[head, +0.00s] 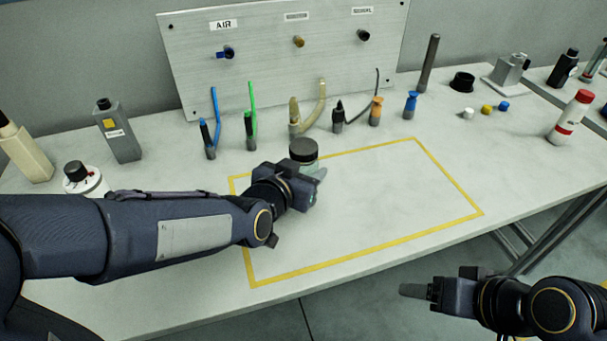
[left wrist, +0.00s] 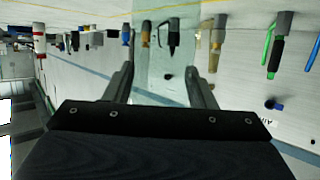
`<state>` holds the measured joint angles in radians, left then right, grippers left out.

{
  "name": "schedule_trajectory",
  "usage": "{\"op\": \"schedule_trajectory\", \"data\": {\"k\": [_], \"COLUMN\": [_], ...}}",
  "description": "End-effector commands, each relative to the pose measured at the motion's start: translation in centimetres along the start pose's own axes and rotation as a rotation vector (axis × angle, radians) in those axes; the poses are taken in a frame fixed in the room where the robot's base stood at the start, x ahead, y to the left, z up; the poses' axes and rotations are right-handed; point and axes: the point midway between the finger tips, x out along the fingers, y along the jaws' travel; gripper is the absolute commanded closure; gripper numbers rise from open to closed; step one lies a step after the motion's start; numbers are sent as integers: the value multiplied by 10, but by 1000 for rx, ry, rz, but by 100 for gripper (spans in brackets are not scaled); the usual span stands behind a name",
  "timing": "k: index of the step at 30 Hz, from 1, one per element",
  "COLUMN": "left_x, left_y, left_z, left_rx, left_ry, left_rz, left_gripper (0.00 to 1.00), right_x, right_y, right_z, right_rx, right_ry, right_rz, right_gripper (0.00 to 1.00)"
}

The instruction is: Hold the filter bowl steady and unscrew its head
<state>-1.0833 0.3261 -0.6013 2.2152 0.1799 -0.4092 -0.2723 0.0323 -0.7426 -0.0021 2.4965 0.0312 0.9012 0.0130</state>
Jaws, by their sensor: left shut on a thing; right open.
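The filter bowl (head: 312,166) is clear and greenish, with a dark round head (head: 304,150) on top. It stands upright inside the yellow outline, near its back left edge. My left gripper (head: 314,178) is shut on the bowl from the front, below the head, and its hand hides much of the bowl. In the left wrist view, which is upside down, the see-through bowl (left wrist: 165,75) fills the gap between the two fingers. My right gripper (head: 416,292) is open and empty, in front of the table's edge, far from the bowl.
Blue, green, tan and grey hoses and fittings (head: 250,130) stand behind the bowl, before an upright metal panel (head: 285,75). Bottles (head: 118,130) stand at left, a white-and-red bottle (head: 570,118) at right. The right part of the yellow outline (head: 450,180) is clear.

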Motion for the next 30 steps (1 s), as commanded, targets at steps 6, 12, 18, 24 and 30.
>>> {"op": "schedule_trajectory", "data": {"k": [6, 12, 18, 24, 30], "left_x": [-54, -102, -137, -151, -152], "left_y": [20, 40, 56, 63, 64], "left_z": [-48, -57, -56, -54, -53], "left_rx": [-1, 1, 2, 1, 1], "left_ry": [3, 0, -1, 1, 1], "left_rz": [8, 6, 4, 0, 0], "left_gripper": [74, 74, 74, 74, 74], "right_x": [-48, -81, -99, -105, -104], "right_y": [-22, -37, -45, -48, -48], "right_z": [-24, -41, -50, -53, -53], "right_rx": [0, 0, 0, 0, 0], "right_ry": [0, 0, 0, 0, 0], "right_rz": [0, 0, 0, 0, 0], "right_gripper": [31, 31, 31, 31, 31]}}
